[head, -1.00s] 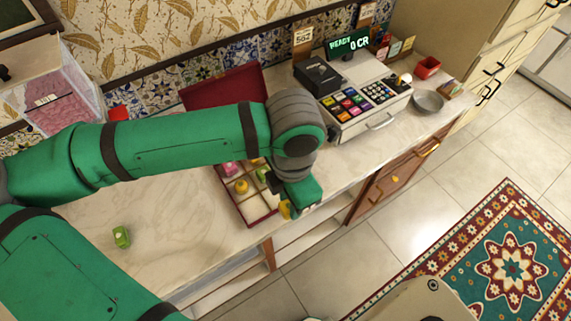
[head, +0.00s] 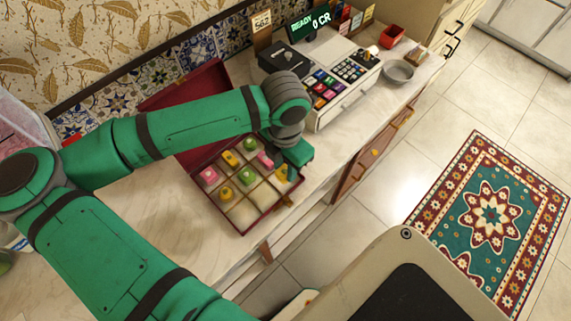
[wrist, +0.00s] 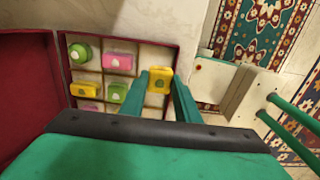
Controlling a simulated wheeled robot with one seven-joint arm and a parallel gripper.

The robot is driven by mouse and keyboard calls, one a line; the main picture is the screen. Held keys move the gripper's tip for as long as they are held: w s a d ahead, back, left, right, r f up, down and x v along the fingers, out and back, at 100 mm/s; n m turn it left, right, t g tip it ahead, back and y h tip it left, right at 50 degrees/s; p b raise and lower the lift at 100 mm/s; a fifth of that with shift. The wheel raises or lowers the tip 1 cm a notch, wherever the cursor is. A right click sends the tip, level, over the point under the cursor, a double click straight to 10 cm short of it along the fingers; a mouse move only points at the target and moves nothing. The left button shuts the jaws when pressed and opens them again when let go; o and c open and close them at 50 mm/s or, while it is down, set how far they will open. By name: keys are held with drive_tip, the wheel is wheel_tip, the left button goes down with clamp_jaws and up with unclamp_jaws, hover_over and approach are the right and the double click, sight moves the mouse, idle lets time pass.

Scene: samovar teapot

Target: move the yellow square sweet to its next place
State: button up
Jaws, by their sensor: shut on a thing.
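The yellow square sweet (wrist: 158,78) is between the two fingers of my gripper (wrist: 163,88) in the wrist view, shut on it. It is at the right-hand column of the sweet box (wrist: 172,50); I cannot tell whether it touches the box floor. In the head view the yellow sweet (head: 281,174) shows just below my gripper (head: 287,172), at the right side of the open red box (head: 240,230). Other compartments hold a pink sweet (head: 209,175), a green sweet (head: 247,177) and several more. The compartments nearest the front are empty.
The box's raised red lid (head: 190,95) stands behind it, partly hidden by my arm. A cash register (head: 335,85), a grey bowl (head: 398,72) and a red tray (head: 391,36) stand further right. The counter's front edge runs close to the box.

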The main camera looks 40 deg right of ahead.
sight(285, 165)
drive_tip(key=shift+w+d+f, duration=0.35)
drive_tip(key=shift+d+f, duration=0.05)
drive_tip(key=shift+f, duration=0.25)
drive_tip(key=f, duration=0.3)
drive_tip(key=shift+w+f, duration=0.1)
drive_tip(key=shift+w, duration=0.15)
drive_tip(key=shift+s+d+f, duration=0.1)
drive_tip(key=shift+s, duration=0.05)
drive_tip(key=shift+f, duration=0.15)
drive_tip(key=o, duration=0.7)
drive_tip(key=shift+o, duration=0.2)
wheel_tip(285, 165, up, 12)
drive_tip(key=shift+r, duration=0.15)
